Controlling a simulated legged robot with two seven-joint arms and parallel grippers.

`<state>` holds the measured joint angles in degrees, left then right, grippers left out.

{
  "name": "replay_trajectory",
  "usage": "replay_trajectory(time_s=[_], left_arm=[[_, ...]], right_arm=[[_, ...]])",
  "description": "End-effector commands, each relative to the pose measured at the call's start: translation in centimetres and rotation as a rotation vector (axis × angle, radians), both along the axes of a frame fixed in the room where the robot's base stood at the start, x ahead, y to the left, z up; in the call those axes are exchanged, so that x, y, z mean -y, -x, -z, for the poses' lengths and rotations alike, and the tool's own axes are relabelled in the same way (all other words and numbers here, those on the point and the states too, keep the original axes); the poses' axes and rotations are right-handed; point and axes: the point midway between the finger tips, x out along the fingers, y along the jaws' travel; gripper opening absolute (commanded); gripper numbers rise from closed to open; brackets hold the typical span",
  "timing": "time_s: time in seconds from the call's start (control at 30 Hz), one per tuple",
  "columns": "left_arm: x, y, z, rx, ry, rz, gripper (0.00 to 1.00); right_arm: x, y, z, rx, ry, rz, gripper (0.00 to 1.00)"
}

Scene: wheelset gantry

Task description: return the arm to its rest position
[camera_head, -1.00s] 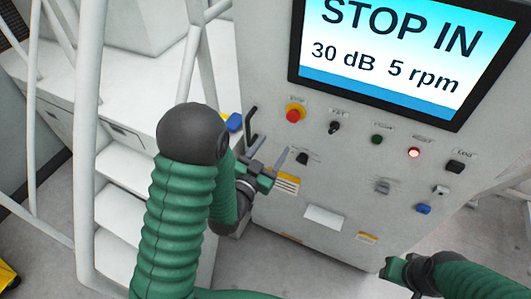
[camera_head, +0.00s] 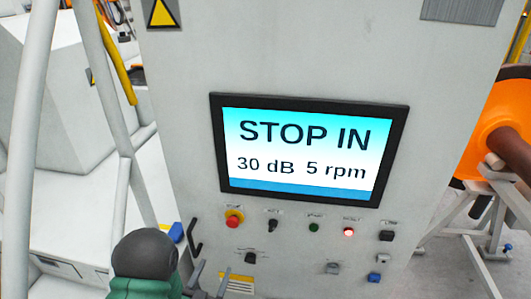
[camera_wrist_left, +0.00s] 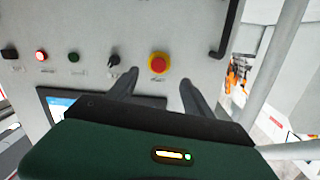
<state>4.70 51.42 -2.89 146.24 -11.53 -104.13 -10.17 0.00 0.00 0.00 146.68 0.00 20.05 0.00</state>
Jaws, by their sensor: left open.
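My left arm (camera_head: 146,258) shows at the bottom of the head view as a dark rounded joint with a green sleeve below it. Only the tips of my left gripper (camera_head: 210,278) show, low in front of the control cabinet (camera_head: 180,120). In the left wrist view, my left gripper (camera_wrist_left: 158,84) has its two dark fingers apart with nothing between them. The red emergency button (camera_wrist_left: 158,64) appears beyond the gap between the fingers. My right arm and gripper are out of view.
The cabinet's screen (camera_head: 304,150) reads "STOP IN 30 dB 5 rpm". Below it are the red button (camera_head: 234,218), a lit red light (camera_head: 348,232), knobs and a black handle (camera_head: 195,238). White railings (camera_head: 108,80) stand left; an orange wheel part (camera_head: 500,120) stands right.

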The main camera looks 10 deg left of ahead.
Motion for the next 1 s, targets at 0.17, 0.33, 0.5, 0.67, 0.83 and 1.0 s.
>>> replay_trajectory(time_s=[0.17,0.33,0.5,0.67,0.83,1.0], left_arm=[[0.0,-1.2,3.8,-0.286,-0.011,-0.022,0.59],[-0.3,1.7,6.9,-0.650,0.005,-0.079,0.59],[0.1,8.3,7.8,-0.999,0.043,-0.137,0.59],[0.8,13.7,7.1,-1.215,0.071,-0.167,0.59],[1.0,15.5,6.8,-1.280,0.077,-0.176,0.59],[1.0,15.4,6.8,-1.280,0.076,-0.176,0.59]], right_arm=[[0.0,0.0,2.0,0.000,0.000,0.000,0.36],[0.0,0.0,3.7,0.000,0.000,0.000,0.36],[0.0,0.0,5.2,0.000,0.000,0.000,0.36],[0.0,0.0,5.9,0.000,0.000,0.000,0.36],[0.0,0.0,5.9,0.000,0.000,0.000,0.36],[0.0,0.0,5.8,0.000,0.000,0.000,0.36]])
